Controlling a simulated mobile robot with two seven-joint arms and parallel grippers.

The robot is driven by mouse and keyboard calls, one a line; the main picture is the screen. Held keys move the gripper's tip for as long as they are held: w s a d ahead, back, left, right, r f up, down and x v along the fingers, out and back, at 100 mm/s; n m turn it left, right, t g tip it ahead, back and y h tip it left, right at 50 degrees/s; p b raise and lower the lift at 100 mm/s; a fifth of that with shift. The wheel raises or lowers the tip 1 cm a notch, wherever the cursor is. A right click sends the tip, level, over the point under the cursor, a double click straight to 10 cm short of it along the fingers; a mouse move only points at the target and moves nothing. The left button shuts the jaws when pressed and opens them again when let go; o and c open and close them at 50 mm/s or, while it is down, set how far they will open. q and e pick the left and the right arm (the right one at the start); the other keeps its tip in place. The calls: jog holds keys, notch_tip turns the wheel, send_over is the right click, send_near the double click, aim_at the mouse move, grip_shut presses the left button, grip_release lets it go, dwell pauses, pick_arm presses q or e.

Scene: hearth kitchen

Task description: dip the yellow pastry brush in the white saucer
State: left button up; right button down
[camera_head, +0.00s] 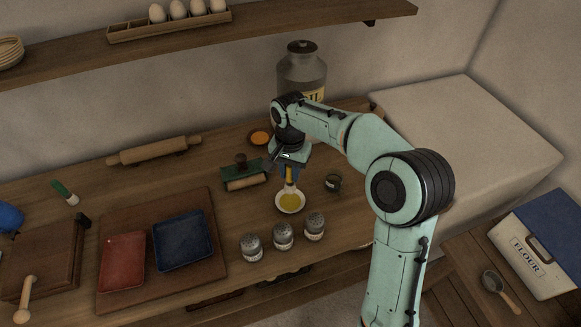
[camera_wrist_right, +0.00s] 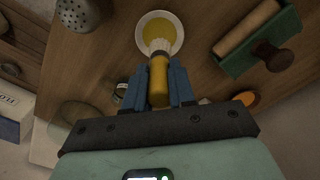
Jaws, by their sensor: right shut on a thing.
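The white saucer (camera_head: 290,202) stands on the wooden counter near its front, with yellow liquid in it. It also shows at the top of the right wrist view (camera_wrist_right: 142,28). My right gripper (camera_head: 289,172) is shut on the yellow pastry brush (camera_head: 289,186), whose yellow handle (camera_wrist_right: 158,80) sits between the blue fingers. The brush points down with its pale bristles (camera_wrist_right: 160,45) over the saucer. I cannot tell whether the bristles touch the liquid. My left gripper is not in view.
Several metal shakers (camera_head: 283,236) stand just in front of the saucer. A green holder with a wooden roller (camera_head: 244,180) is to its left, a small dark jar (camera_head: 332,183) to its right. A board (camera_head: 155,216) carries a red tray (camera_head: 122,262) and a blue tray (camera_head: 183,242).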

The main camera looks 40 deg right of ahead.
aim_at(290, 179)
jog(key=shift+f+b, duration=1.55)
jog(key=shift+f, duration=1.15)
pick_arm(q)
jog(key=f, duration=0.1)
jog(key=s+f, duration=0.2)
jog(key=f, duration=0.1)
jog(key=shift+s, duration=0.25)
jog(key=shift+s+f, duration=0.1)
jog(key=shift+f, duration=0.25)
pick_arm(e)
jog(key=shift+f, duration=0.55)
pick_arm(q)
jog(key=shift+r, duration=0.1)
pick_arm(e)
jog(key=shift+f, duration=0.1)
jog(key=shift+r+p, duration=0.8)
jog(key=shift+r, duration=0.75)
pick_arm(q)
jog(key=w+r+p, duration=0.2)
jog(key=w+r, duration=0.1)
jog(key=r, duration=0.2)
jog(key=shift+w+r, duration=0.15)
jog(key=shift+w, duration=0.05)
pick_arm(e)
jog(key=shift+r, duration=2.05)
